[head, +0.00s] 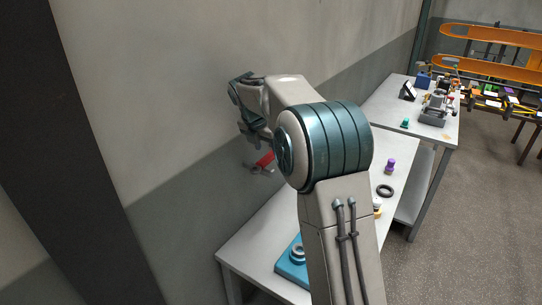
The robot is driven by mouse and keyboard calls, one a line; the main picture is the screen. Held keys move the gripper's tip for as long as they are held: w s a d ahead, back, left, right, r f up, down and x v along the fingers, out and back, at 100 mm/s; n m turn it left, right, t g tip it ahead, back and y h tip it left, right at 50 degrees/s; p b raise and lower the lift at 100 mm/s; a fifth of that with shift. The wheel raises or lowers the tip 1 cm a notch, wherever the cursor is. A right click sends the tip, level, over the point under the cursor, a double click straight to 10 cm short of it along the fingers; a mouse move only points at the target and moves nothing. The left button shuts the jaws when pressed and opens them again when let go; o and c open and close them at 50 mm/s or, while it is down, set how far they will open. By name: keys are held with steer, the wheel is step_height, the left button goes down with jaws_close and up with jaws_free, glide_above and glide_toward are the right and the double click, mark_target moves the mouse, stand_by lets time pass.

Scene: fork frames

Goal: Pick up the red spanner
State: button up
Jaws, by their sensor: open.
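The red spanner (265,160) shows small in the head view, left of my arm's big elbow joint. It has a red handle and a grey end at its lower left. It appears against the grey wall, above the table in the picture; I cannot tell what supports it. My gripper (256,140) points downward just above the spanner in the picture. It is open, but its fingers are small and partly hidden by my arm. I cannot tell whether they touch the spanner or are around it.
A white table (245,250) runs along the wall. On it are a blue block with a ring (295,257), a black ring (385,191) and a purple piece (390,166). A farther table (385,100) carries a grey vise-like device (433,112). An orange rack stands behind; speckled floor is free at right.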

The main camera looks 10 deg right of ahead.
mark_target(269, 154)
steer(key=x, duration=0.3)
steer(key=shift+f, duration=0.2)
jaws_close()
steer(key=shift+r, duration=0.2)
